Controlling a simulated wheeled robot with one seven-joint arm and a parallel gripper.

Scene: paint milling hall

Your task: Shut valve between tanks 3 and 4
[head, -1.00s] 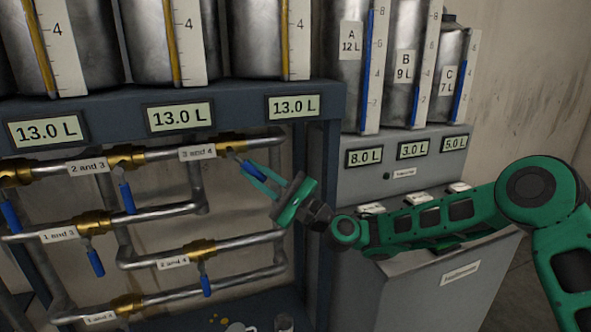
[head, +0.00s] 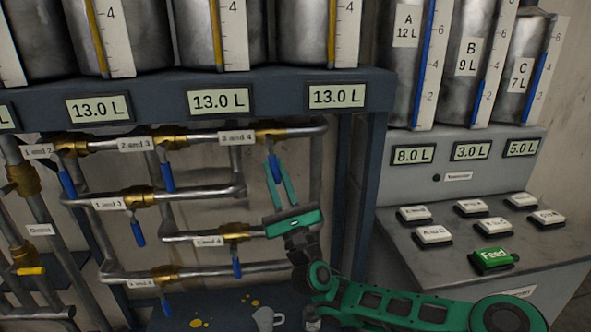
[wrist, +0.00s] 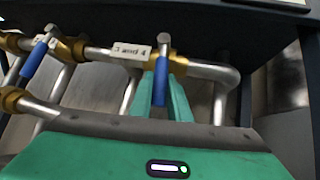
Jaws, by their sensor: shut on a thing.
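The brass valve (head: 271,134) labelled "3 and 4" sits on the top pipe, right of its label (head: 237,138). Its blue handle (head: 274,166) hangs almost straight down, crosswise to the pipe. My green gripper (head: 279,172) reaches up from below and is shut on this handle.
Other blue-handled valves, "2 and 3" (head: 168,138) and "2 and 4" (head: 235,233), are left of and below my gripper. A frame post (head: 362,200) stands to the right, then a button console (head: 484,225). A mug (head: 266,318) is below.

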